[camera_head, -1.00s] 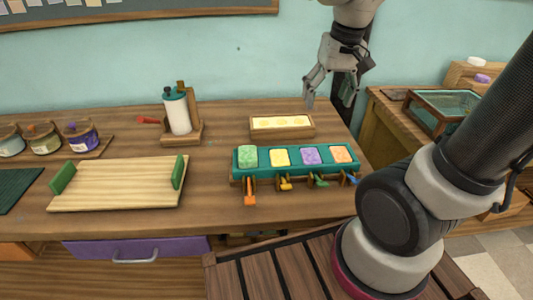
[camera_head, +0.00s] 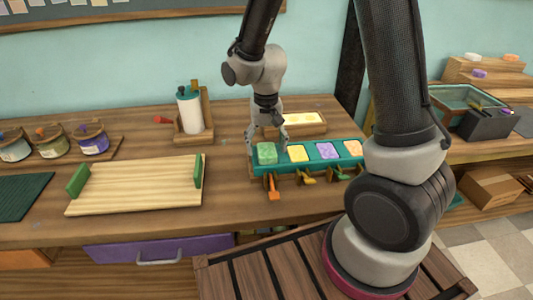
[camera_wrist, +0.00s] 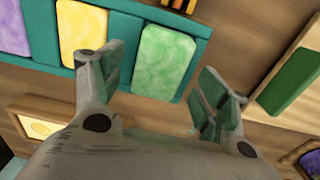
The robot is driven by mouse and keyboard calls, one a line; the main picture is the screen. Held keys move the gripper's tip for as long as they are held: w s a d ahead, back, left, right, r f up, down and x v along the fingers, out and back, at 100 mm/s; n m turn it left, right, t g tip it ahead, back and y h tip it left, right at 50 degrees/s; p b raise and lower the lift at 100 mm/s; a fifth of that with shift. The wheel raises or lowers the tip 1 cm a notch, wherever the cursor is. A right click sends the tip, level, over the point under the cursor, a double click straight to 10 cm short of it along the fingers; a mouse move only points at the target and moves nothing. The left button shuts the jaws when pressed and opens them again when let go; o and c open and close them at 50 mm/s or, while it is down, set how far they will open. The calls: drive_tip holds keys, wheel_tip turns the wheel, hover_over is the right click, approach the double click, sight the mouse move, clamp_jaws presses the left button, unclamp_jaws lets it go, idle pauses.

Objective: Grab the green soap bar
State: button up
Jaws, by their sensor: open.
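The green soap bar (camera_head: 266,154) sits in the left end slot of a teal tray (camera_head: 325,166) on the wooden table. In the wrist view the green soap bar (camera_wrist: 163,62) lies ahead of my gripper, nearer the left finger, with its whole face visible. My gripper (camera_head: 267,143) points down just over and behind the bar in the head view. It is open and empty; in the wrist view its fingers (camera_wrist: 165,72) are spread wide. I cannot tell the exact height of the fingertips above the bar.
Yellow (camera_head: 298,154), purple (camera_head: 326,151) and orange (camera_head: 353,147) bars fill the other slots. Colored levers stick out at the tray's front. A wooden box (camera_head: 303,130) stands close behind. A wooden board with green handles (camera_head: 135,186) lies left, with clear tabletop in between.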

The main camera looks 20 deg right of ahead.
drive_tip(key=shift+f, duration=0.55)
drive_tip(key=shift+c, duration=0.2)
drive_tip(key=c, duration=1.1)
